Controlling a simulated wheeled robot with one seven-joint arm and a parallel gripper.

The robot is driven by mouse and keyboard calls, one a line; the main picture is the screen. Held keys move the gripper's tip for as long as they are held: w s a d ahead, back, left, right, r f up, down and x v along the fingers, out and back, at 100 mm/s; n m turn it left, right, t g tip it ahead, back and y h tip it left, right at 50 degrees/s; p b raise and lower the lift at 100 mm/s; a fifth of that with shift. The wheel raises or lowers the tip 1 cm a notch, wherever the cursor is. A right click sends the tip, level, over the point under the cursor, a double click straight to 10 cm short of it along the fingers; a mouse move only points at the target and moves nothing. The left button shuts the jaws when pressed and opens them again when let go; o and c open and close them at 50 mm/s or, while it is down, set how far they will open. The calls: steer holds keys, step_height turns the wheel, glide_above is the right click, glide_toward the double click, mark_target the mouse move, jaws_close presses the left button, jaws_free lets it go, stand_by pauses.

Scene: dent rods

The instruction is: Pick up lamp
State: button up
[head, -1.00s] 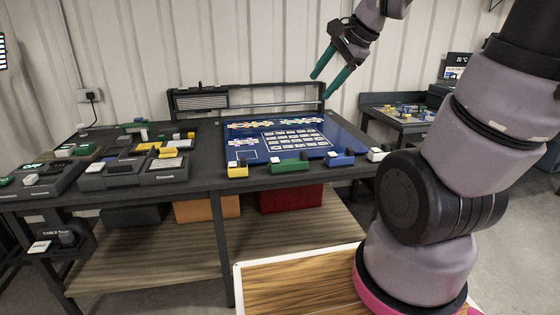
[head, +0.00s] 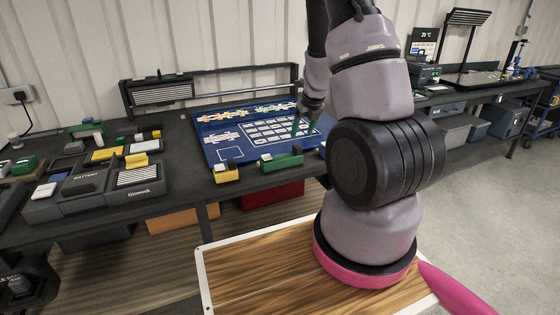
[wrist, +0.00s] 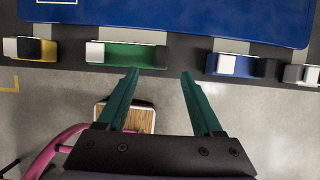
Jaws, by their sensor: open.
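A dark stand with a wide ribbed head (head: 469,17) on the far right bench in the head view looks like a lamp, though I cannot be sure. It is far from my gripper and does not show in the wrist view. My gripper (wrist: 159,72) is open and empty, its two green fingers spread apart. In the wrist view its tips lie near the bench edge, between a green block (wrist: 138,56) and a blue block (wrist: 228,64).
A yellow block (head: 226,173) sits at the front bench edge, left of the green one. Grey device cases (head: 140,177) and small blocks crowd the left bench. A rail frame (head: 215,72) stands behind the board. Open floor (head: 490,190) lies to the right.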

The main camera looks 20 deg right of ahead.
mark_target(298, 146)
steer(key=x, duration=0.8)
steer(key=shift+d+f, duration=0.1)
steer(key=shift+f, duration=0.05)
steer(key=shift+c, duration=0.3)
jaws_close()
steer(key=shift+w, duration=0.1)
stand_by(0.9)
